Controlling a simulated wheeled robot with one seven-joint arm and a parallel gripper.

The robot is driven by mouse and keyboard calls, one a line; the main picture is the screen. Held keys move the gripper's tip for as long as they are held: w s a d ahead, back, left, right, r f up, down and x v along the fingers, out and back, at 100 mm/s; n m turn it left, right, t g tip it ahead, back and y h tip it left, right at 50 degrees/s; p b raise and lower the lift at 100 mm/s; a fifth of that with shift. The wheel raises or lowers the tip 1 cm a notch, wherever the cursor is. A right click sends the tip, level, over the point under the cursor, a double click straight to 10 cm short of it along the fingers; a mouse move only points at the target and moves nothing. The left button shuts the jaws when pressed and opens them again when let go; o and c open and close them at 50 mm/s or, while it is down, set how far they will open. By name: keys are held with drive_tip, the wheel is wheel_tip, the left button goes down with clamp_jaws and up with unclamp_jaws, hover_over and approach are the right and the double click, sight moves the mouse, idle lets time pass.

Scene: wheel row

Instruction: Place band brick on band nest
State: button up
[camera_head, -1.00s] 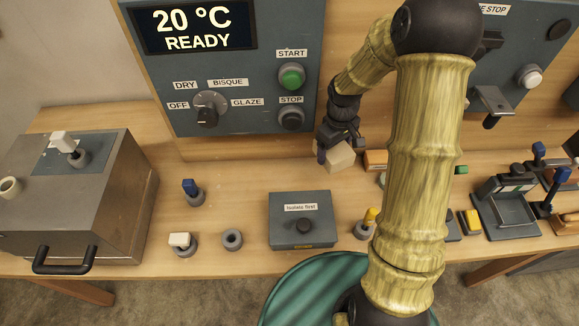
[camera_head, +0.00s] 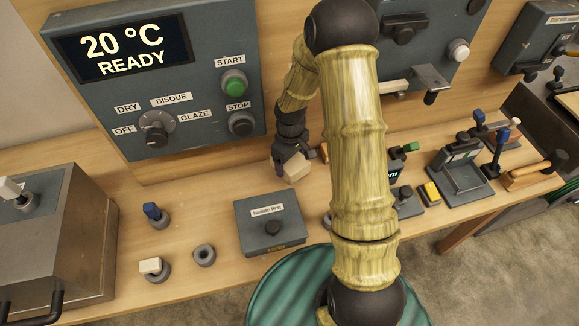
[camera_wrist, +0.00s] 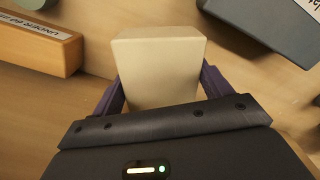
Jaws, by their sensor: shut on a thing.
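My gripper (camera_head: 284,165) is shut on a cream block, the band brick (camera_head: 297,172), and holds it over the bench near the back panel. In the wrist view the cream brick (camera_wrist: 160,62) sits between the two purple fingers of my gripper (camera_wrist: 160,92) and sticks out past them. I cannot tell which thing is the band nest, as no label for it is readable. An empty grey ring (camera_head: 204,255) stands on the bench at front left, apart from the gripper.
A grey box (camera_head: 269,222) labelled "Isolate first" stands in front of my gripper. Grey holders with a blue piece (camera_head: 152,211) and a cream piece (camera_head: 150,266) stand left. A labelled wooden block (camera_wrist: 38,43) is near the brick. My arm hides part of the bench.

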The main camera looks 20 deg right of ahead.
drive_tip(key=shift+f, duration=1.85)
drive_tip(key=shift+f, duration=0.1)
drive_tip(key=o, duration=1.2)
wheel_tip(320, 180, up, 12)
drive_tip(key=shift+r+b, duration=0.1)
drive_tip(key=shift+b, duration=0.2)
